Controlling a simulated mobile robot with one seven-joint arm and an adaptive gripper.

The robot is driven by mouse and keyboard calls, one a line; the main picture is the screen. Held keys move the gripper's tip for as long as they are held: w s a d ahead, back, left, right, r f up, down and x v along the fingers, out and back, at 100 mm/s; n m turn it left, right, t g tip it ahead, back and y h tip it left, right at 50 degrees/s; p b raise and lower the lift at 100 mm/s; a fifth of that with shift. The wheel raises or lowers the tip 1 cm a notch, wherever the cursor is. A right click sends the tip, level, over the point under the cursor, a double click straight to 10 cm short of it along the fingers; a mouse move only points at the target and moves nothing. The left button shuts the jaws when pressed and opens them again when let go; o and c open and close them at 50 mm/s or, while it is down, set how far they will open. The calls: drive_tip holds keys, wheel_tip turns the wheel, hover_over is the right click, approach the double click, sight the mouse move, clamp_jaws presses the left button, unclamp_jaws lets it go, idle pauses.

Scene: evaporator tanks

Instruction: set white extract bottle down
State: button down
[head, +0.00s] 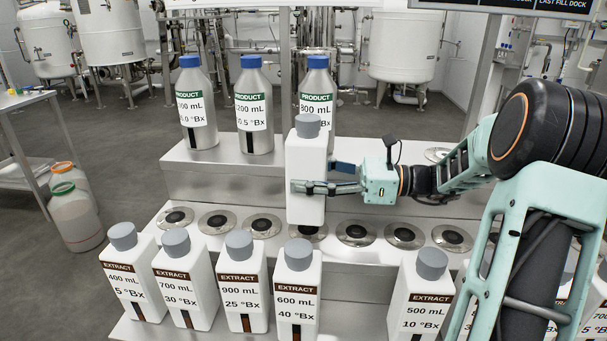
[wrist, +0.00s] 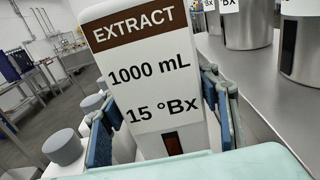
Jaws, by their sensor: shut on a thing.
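A white extract bottle (head: 305,170) with a grey cap is upright in my gripper (head: 338,177). In the wrist view the bottle (wrist: 150,85) shows a brown EXTRACT band and the text 1000 mL, 15 °Bx. My gripper's blue-padded fingers (wrist: 160,125) close on the bottle from both sides. In the head view its base appears just above a round dock (head: 308,233) in the middle row; I cannot tell whether it touches anything. Other extract bottles stand in the front row, reading 400 mL (head: 133,275), 700 mL (head: 187,282), 900 mL (head: 243,285), 600 mL (head: 297,290) and 500 mL (head: 420,298).
Grey product bottles (head: 255,105) stand on the upper step behind. Several round docks (head: 357,234) line the middle step and look empty. A gap (head: 352,305) lies in the front row between the 600 mL and 500 mL bottles. More bottles stand right, partly behind my arm.

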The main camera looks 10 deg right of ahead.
drive_tip(key=shift+w+d+f, duration=0.1)
drive_tip(key=shift+w+f, duration=0.05)
drive_tip(key=shift+w, duration=0.05)
drive_tip(key=shift+w+d+f+b, duration=0.15)
drive_tip(key=shift+f+b, duration=0.45)
drive_tip(key=shift+f, duration=1.05)
drive_tip(key=shift+f, duration=0.1)
drive_tip(key=c, duration=0.7)
unclamp_jaws()
drive_tip(key=shift+f, duration=0.15)
drive_tip(key=shift+c, duration=0.2)
drive_tip(key=shift+d+r, duration=0.2)
drive_tip(key=shift+d, duration=0.1)
drive_tip(key=p+v, duration=0.2)
drive_tip(key=v, duration=0.9)
drive_tip(key=shift+s+d+p, duration=0.15)
drive_tip(key=shift+s+p, duration=0.1)
drive_tip(key=shift+p, duration=0.15)
